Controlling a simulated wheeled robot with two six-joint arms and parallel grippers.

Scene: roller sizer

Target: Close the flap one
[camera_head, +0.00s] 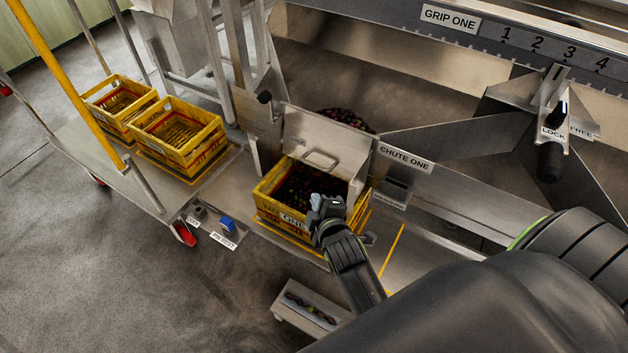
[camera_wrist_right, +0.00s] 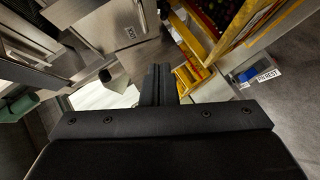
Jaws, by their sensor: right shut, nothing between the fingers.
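The flap (camera_head: 345,143) is a grey metal plate with a bar handle (camera_head: 320,160), at the mouth of the chute labelled CHUTE ONE (camera_head: 405,160). It stands above the back of the yellow crate marked ONE (camera_head: 275,215); I cannot tell exactly how far it is open. Dark round fruit lies in the crate, and more shows behind the flap. My right gripper (camera_head: 325,203) is shut and empty over the crate's front right part, apart from the handle. Its closed fingers (camera_wrist_right: 160,80) show in the right wrist view, with a yellow crate (camera_wrist_right: 188,40) beyond. My left gripper is out of view.
Two yellow crates (camera_head: 178,131) stand on a low platform at the left. A blue item (camera_head: 228,224) lies by a PIN REST label. A small metal tray (camera_head: 305,308) is below. Open floor lies at lower left.

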